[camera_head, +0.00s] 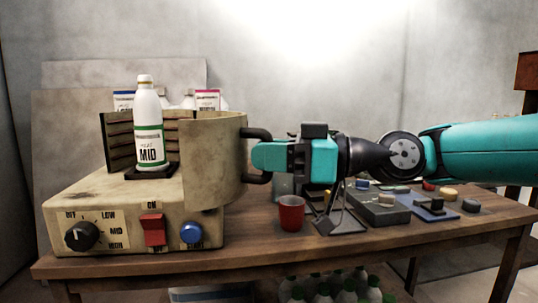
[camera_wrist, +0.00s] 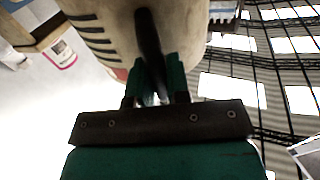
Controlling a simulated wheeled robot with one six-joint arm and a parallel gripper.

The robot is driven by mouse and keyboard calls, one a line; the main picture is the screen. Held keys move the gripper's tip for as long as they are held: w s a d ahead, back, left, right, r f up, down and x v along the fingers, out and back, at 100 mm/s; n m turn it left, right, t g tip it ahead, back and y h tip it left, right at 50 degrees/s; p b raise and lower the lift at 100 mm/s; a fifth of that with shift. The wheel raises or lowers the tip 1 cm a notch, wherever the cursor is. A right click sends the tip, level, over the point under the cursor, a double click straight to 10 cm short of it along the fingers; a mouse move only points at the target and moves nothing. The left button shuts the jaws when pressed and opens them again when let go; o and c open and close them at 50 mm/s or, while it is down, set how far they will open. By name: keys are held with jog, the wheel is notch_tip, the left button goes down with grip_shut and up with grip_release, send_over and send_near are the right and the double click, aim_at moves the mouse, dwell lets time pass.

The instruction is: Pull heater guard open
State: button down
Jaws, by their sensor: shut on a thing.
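The heater guard (camera_head: 211,160) is a curved, worn beige panel with a dark bar handle (camera_head: 258,134) on its right side. It stands at the right of the heater's top, leaving the bottle's front uncovered in the head view. My gripper (camera_head: 262,155) comes from the right and is shut on the handle. In the wrist view, the teal fingers (camera_wrist: 158,92) close around the black handle (camera_wrist: 148,40), with the guard (camera_wrist: 185,22) behind. The heater base (camera_head: 120,215) carries a dial, a red switch and a blue button. A white bottle (camera_head: 149,128) labelled MID stands upright on it.
Dark ribbed heater panels (camera_head: 118,140) stand behind the bottle. A red cup (camera_head: 291,213) stands on the wooden table (camera_head: 265,243) below my gripper. Dark trays with small blocks (camera_head: 380,208) lie to the right, under my arm. Several green-capped bottles are below the table.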

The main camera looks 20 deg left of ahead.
jog(key=shift+s+a, duration=0.2)
jog(key=shift+s, duration=0.05)
jog(key=c, duration=1.1)
grip_release()
jog(key=shift+a+f, duration=0.1)
